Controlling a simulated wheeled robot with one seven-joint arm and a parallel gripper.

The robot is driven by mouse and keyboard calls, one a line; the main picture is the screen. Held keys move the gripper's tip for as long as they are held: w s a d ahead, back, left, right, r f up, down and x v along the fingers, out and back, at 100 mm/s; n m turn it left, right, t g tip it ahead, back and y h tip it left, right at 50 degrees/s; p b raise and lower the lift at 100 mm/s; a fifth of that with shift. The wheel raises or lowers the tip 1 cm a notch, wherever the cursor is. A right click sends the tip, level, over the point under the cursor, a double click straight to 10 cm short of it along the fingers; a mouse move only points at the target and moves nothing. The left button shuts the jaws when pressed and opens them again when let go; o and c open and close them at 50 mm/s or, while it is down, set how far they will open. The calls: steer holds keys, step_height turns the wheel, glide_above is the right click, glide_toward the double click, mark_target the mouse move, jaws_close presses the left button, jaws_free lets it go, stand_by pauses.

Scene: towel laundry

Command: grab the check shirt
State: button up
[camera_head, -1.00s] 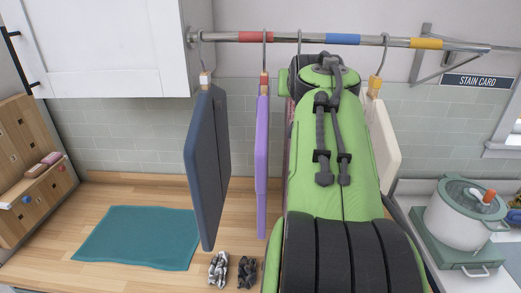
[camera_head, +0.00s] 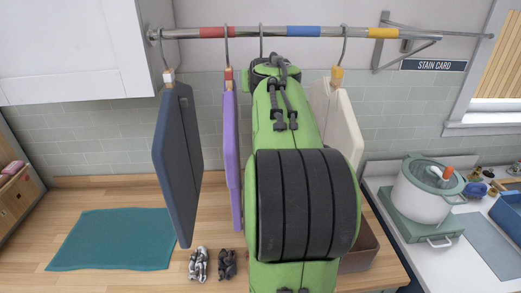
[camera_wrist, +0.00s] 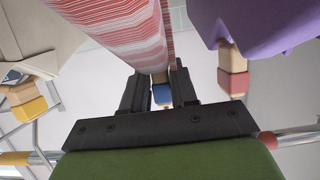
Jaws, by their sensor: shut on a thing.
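A garment with fine red and white lines, which I take as the check shirt (camera_wrist: 115,32), hangs between my jaws in the wrist view. My gripper (camera_wrist: 158,88) is shut on it close to a blue block (camera_wrist: 162,95) at its hanger. In the head view my green arm hides my gripper and nearly all of this garment; its hanger hook (camera_head: 262,42) shows on the rail. A purple garment (camera_head: 230,160) hangs to its left and a cream one (camera_head: 340,115) to its right. A navy garment (camera_head: 178,165) hangs farther left.
The rail (camera_head: 255,32) has red, blue and yellow bands. Below are a teal cloth (camera_head: 112,240), two small knotted items (camera_head: 198,264) and a brown box (camera_head: 362,250) partly behind my arm. A white pot (camera_head: 425,195) stands at the right.

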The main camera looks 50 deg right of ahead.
steer(key=shift+f, duration=0.1)
jaws_close()
